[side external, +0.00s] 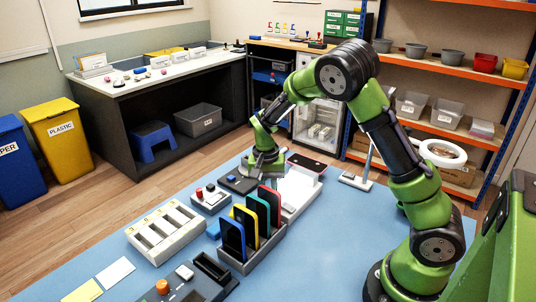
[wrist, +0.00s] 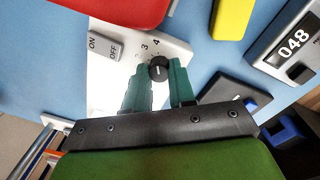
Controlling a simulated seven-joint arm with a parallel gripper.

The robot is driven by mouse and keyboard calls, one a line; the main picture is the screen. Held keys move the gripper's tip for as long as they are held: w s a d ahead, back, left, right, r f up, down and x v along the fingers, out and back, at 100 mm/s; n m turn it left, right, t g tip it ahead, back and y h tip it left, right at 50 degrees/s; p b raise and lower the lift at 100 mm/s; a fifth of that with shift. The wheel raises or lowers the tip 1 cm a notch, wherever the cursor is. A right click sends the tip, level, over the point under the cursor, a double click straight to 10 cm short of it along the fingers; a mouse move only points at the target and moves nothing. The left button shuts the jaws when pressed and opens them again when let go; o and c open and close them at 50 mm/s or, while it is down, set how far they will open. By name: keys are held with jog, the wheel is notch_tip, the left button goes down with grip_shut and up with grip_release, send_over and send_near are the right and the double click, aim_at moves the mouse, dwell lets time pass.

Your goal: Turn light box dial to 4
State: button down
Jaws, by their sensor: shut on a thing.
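The light box (wrist: 182,50) is a white panel in the wrist view, with an ON/OFF switch (wrist: 105,46) at its left and a round black dial (wrist: 159,68). The printed numbers 3 and 4 show just above the dial; the other marks are hidden or unclear. A small light mark on the knob seems to face up near the 4, but it is too small to be sure. My gripper (wrist: 159,84) has its teal fingers on both sides of the dial, shut on it. In the side view my gripper (side external: 266,166) reaches down at the white light box (side external: 297,190), hiding the dial.
A rack (side external: 247,262) of upright coloured phones stands in front of the light box. A dark flat device (side external: 238,184) and a red-buttoned box (side external: 210,199) are at its left. A white slotted tray (side external: 166,233) lies farther left. Blue mat (side external: 330,240) is clear at right.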

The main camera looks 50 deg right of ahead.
jog(key=c, duration=0.9)
grip_release()
jog(key=shift+c, duration=0.2)
notch_tip(320, 180, up, 17)
jog(key=shift+w+a, duration=0.25)
jog(key=shift+w, duration=0.1)
jog(key=shift+w+f, duration=0.1)
jog(key=s+a+r+n+t+y, duration=0.1)
jog(key=s+a+r+n+t, duration=0.1)
jog(key=s, duration=0.7)
jog(key=s+a+r+n+t+y, duration=0.1)
jog(key=s+a+n+t, duration=0.4)
jog(key=s+a, duration=0.2)
jog(key=shift+s+a+r+n+t, duration=0.3)
jog(key=shift+s+r+t, duration=0.1)
jog(key=shift+s, duration=0.75)
